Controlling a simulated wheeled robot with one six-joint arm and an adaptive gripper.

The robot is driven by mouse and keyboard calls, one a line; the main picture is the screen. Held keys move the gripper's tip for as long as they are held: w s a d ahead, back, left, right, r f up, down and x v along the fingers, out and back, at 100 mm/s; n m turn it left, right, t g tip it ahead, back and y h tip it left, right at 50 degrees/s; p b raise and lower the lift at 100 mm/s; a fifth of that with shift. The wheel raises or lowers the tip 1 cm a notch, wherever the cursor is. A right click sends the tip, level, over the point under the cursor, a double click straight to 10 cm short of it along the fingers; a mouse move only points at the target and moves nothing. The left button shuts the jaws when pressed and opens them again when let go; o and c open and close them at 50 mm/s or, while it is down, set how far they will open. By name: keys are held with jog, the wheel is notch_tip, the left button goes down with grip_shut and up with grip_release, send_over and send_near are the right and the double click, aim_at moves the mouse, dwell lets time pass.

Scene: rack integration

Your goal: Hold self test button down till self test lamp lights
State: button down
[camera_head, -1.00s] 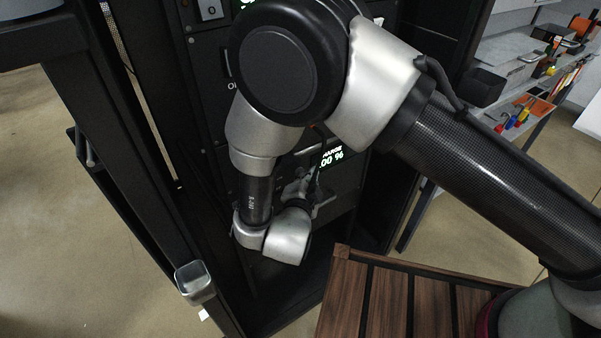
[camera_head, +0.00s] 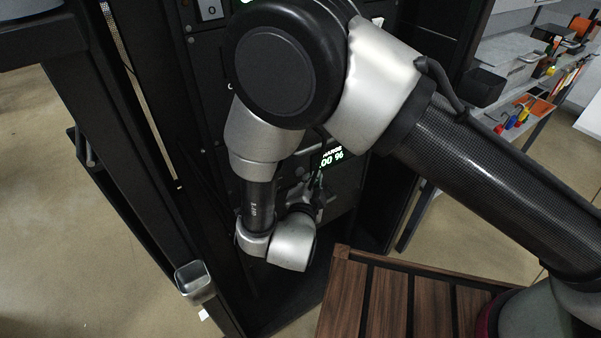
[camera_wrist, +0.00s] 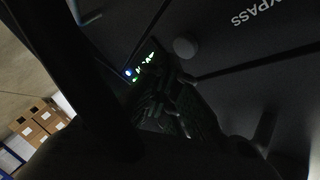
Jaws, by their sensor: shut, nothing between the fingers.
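My gripper (camera_wrist: 182,88) is shut and empty, close in front of the dark rack panel in the wrist view. A round grey button-like part (camera_wrist: 185,47) sits on the panel just beyond the fingertips; a gap to it seems to show. No self test label is readable, so I cannot tell whether this is the self test button. A small blue light (camera_wrist: 128,72) glows beside green lit characters (camera_wrist: 146,61). I cannot pick out the self test lamp. In the head view my arm hides much of the panel and most of the gripper.
Lettering ending in "YPASS" (camera_wrist: 262,12) shows on the panel. A slatted wooden surface (camera_head: 345,300) stands at the front right. A shelf with tools (camera_head: 520,110) is behind.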

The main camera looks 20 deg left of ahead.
jog(key=shift+s, duration=0.1)
jog(key=shift+s+d, duration=0.8)
jog(key=shift+d, duration=0.15)
jog(key=shift+s+d, duration=0.75)
jog(key=shift+d, duration=0.2)
